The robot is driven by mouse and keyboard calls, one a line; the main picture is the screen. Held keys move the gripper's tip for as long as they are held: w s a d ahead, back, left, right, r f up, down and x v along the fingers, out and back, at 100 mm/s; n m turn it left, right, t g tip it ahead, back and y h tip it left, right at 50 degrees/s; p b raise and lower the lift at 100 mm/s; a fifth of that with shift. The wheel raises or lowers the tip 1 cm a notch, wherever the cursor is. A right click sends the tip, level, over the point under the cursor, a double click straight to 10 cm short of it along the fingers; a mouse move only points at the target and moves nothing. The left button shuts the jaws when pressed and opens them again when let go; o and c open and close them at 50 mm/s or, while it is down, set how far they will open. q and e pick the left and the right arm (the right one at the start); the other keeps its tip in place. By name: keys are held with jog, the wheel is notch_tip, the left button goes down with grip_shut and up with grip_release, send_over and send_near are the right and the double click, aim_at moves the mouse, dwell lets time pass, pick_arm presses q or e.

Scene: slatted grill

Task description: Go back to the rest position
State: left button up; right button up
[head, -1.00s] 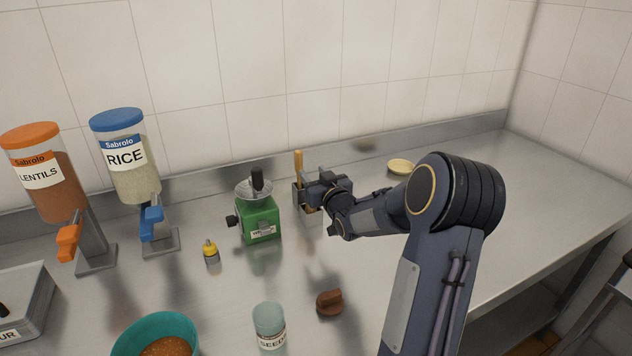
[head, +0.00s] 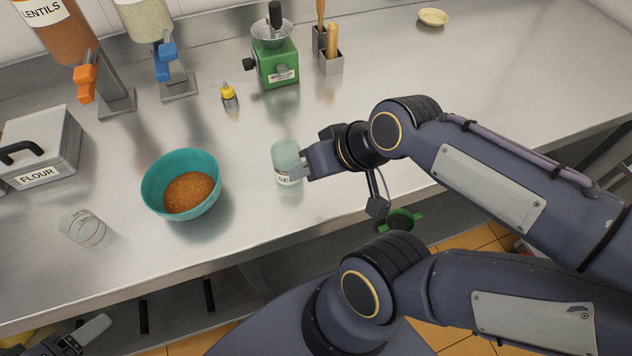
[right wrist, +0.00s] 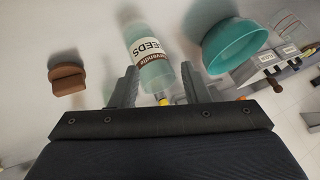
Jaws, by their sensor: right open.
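My right gripper (head: 308,163) is open beside the SEEDS jar (head: 287,162), which stands upright near the front of the steel counter. In the head view its fingers are at the jar's right side; I cannot tell whether they touch it. In the right wrist view the jar (right wrist: 150,55) shows between the open fingers (right wrist: 160,85), with no grip on it. My left gripper (head: 72,342) is partly in view at the lower left corner, low in front of the counter, and its jaws are unclear.
A teal bowl (head: 160,178) of brown-orange contents and a clear cup (head: 83,229) stand left of the jar. A green grinder (head: 277,66), small yellow-topped bottle (head: 229,95) and utensil holder (head: 331,63) stand behind. A brown wooden object (right wrist: 68,78) shows in the wrist view.

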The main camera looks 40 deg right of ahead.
jog(key=s+a, duration=0.1)
jog(key=s+a+f+g, duration=0.1)
jog(key=s, duration=0.1)
jog(key=shift+n+y, duration=0.3)
dwell(1.0)
